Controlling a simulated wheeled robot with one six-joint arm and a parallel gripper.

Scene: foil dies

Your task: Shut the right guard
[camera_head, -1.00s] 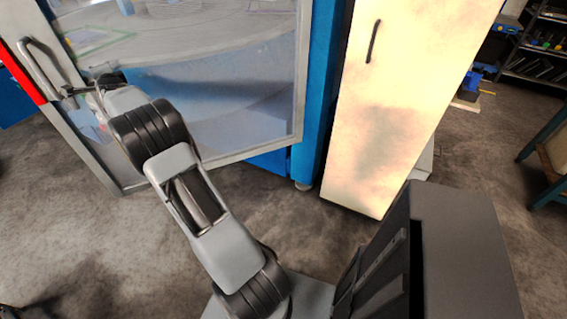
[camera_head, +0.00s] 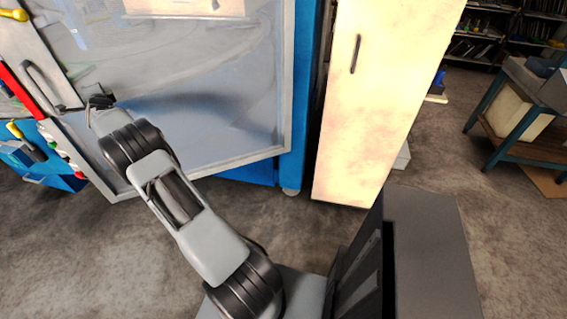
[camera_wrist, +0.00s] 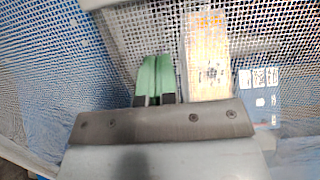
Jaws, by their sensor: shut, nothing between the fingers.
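The right guard is a large grey-framed, see-through panel (camera_head: 205,165) filling the upper left of the head view, standing out at an angle from a blue post. A grey bar handle (camera_head: 42,85) is on its left frame, beside a red strip. My gripper (camera_head: 65,107) is close to the handle's lower end; I cannot tell whether they touch. In the wrist view the gripper's green fingers (camera_wrist: 155,78) are together with nothing between them. A mesh panel (camera_wrist: 70,45) lies beyond them.
A cream cabinet (camera_head: 370,110) with a dark handle stands right of the blue post (camera_head: 298,110). A blue item (camera_head: 45,165) with coloured parts stands at the far left. A workbench (camera_head: 525,125) is at the right.

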